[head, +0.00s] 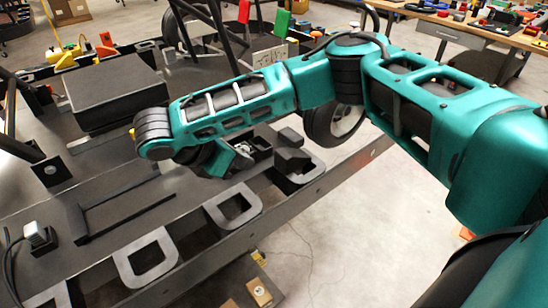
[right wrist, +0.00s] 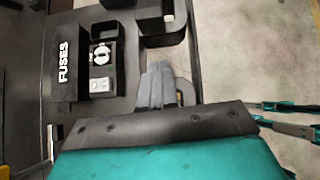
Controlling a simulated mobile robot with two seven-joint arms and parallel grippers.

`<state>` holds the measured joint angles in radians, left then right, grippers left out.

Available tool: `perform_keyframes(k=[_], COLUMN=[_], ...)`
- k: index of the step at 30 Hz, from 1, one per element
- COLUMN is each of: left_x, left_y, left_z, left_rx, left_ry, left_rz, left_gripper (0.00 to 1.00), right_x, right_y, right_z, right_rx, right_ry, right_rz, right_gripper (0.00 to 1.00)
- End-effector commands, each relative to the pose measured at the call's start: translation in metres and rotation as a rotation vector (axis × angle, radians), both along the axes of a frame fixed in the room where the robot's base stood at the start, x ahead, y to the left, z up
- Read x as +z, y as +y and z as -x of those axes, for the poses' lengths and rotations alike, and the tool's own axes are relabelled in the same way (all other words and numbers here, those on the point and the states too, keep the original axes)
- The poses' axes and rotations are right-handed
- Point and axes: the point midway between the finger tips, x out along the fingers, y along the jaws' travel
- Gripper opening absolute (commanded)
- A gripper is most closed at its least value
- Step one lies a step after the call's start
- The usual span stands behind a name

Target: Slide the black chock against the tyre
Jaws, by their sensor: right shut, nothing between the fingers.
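The black tyre (head: 335,122) stands upright on a pale rim behind the far edge of the dark stand, partly hidden by my right arm. A dark block (head: 290,158) with a sloping top sits at the stand's edge in front of the tyre, apart from it. It may be the black chock; I cannot tell for sure. My right gripper (head: 238,160) is low over the stand, left of this block, mostly hidden by its own arm. In the right wrist view its grey fingers (right wrist: 160,85) are shut and empty. My left gripper is not in view.
A black box marked FUSES (right wrist: 64,62) stands beside an open black box (right wrist: 103,60) holding small parts. A large black case (head: 115,90) lies on the stand (head: 130,205). Grey D-shaped frames (head: 147,257) line its edge. A workbench with tools is at the back right.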

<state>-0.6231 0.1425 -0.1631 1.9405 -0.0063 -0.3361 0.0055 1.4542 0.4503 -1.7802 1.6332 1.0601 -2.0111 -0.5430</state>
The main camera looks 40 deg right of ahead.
Motion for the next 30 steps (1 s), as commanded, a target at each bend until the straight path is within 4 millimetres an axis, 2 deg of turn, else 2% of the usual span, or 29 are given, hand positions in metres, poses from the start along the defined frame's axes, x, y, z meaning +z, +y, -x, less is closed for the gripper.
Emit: perform_keyframes(k=[3, 8, 9, 12, 14, 20, 30], left_x=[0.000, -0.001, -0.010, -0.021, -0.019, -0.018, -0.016], left_y=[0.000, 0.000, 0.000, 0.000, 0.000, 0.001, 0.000], left_z=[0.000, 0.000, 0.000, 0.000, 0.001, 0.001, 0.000], left_rx=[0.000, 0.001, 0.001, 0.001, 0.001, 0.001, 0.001], left_ry=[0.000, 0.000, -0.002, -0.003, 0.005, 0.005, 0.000], left_rz=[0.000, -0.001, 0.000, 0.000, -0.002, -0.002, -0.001], left_gripper=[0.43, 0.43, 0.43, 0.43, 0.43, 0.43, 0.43], right_x=[-0.018, -0.036, -0.047, -0.060, -0.052, -0.050, -0.050], right_y=[-0.016, -0.034, -0.040, -0.054, -0.065, -0.085, -0.089], right_z=[-0.001, -0.003, -0.004, -0.007, -0.009, -0.012, -0.013], right_rx=[-0.004, -0.004, -0.004, -0.004, -0.003, 0.001, 0.002], right_ry=[0.006, 0.005, 0.003, 0.000, -0.003, -0.002, -0.002], right_rz=[-0.002, -0.002, -0.003, -0.001, -0.001, -0.001, -0.002], right_gripper=[0.00, 0.00, 0.00, 0.00, 0.00, 0.00, 0.00])
